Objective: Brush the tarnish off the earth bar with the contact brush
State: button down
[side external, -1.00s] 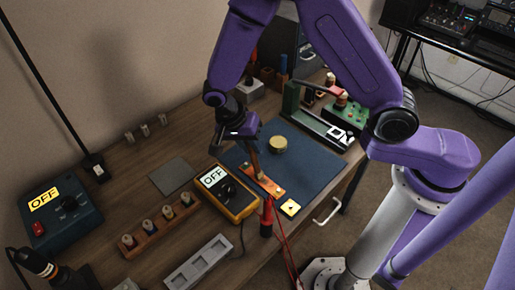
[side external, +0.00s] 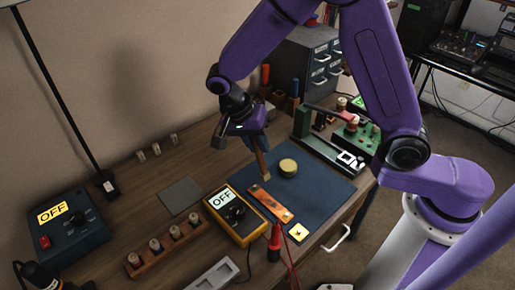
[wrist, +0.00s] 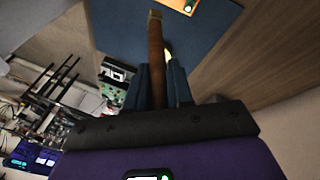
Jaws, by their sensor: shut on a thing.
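My gripper (side external: 254,140) is shut on the contact brush (side external: 261,162), which has a brown wooden handle and a pale bristle tip. The brush hangs tilted, tip down, near the far end of the earth bar (side external: 270,204). Its tip appears slightly above and apart from the bar. The bar is a copper-orange strip with darker patches, lying on the blue mat (side external: 325,190). In the wrist view the brush (wrist: 155,60) stretches out from between the blue fingers (wrist: 158,80), and a bit of the bar (wrist: 188,4) shows at the top edge.
A yellow meter (side external: 236,215) reading OFF stands left of the bar. A red probe (side external: 275,243) stands near the bar's front end. The right part of the mat is clear.

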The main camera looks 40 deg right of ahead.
aim_at(262, 169)
dwell(0.8)
jog(key=f, duration=0.2)
jog(key=s+f, duration=0.1)
jog(key=f, duration=0.2)
jog(key=s+f, duration=0.1)
jog(key=f, duration=0.2)
jog(key=shift+w+r, duration=0.1)
jog(key=shift+w, duration=0.85)
jog(key=shift+r, duration=4)
